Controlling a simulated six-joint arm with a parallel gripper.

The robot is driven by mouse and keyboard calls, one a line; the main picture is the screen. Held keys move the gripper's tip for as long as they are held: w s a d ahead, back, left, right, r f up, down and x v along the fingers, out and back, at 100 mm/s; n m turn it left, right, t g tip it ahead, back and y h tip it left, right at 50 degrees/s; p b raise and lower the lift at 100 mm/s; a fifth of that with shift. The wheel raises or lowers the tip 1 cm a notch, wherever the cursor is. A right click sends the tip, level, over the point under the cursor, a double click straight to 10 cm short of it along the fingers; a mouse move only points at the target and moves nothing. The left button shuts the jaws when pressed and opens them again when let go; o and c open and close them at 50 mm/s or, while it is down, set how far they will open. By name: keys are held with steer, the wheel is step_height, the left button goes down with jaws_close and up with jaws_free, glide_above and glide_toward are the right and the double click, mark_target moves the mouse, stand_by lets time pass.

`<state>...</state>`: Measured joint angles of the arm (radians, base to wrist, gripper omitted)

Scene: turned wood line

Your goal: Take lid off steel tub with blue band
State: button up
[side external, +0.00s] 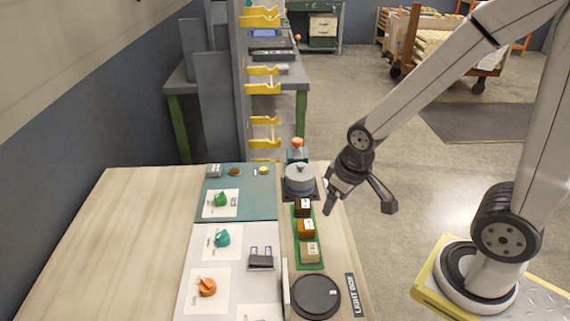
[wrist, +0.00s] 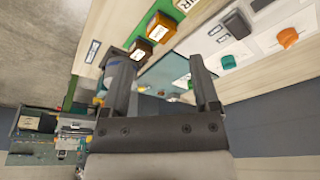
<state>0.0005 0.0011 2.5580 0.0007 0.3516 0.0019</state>
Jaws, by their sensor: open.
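The steel tub (side external: 299,188) stands upright on a dark square base at the back right of the bench in the side view, with its grey lid (side external: 297,172) and a small knob on top. The lid sits on the tub. The blue band is hard to make out at this size. My gripper (side external: 359,204) is open and empty, to the right of the tub and apart from it, tilted with its fingers spread. In the wrist view my gripper (wrist: 158,58) shows both fingers apart with nothing between them; a grey-blue shape partly hidden by the left finger may be the tub.
Right in front of the tub, a green strip (side external: 295,240) holds a dark brown, an amber and a pale block. A black round plate (side external: 316,296) lies at the front. A teal mat (side external: 257,205) and white sheets with coloured pieces lie left. The bench's left part is bare.

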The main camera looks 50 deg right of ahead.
steer(key=w+d+m+g+y, duration=0.1)
steer(key=w+d+m, duration=0.2)
steer(key=w+m, duration=0.25)
steer(key=w+d+m+g, duration=0.1)
steer(key=w+d+m, duration=0.3)
steer(key=w, duration=0.2)
steer(key=m+y, duration=0.4)
steer(key=m, duration=0.5)
glide_toward(302, 163)
steer(key=shift+w+a+f+n+g, duration=0.25)
steer(key=shift+w+a+f+g, duration=0.05)
steer(key=shift+a+f, duration=0.35)
steer(key=shift+f, duration=0.1)
steer(key=shift+a+f+h, duration=0.15)
steer(key=shift+a+f, duration=0.1)
steer(key=shift+f, duration=0.35)
steer(key=shift+a+f+h, duration=0.15)
steer(key=shift+a+f, duration=0.1)
steer(key=shift+f, duration=0.3)
steer(key=shift+f, duration=0.1)
steer(key=shift+x, duration=2.5)
steer(key=shift+c, duration=0.2)
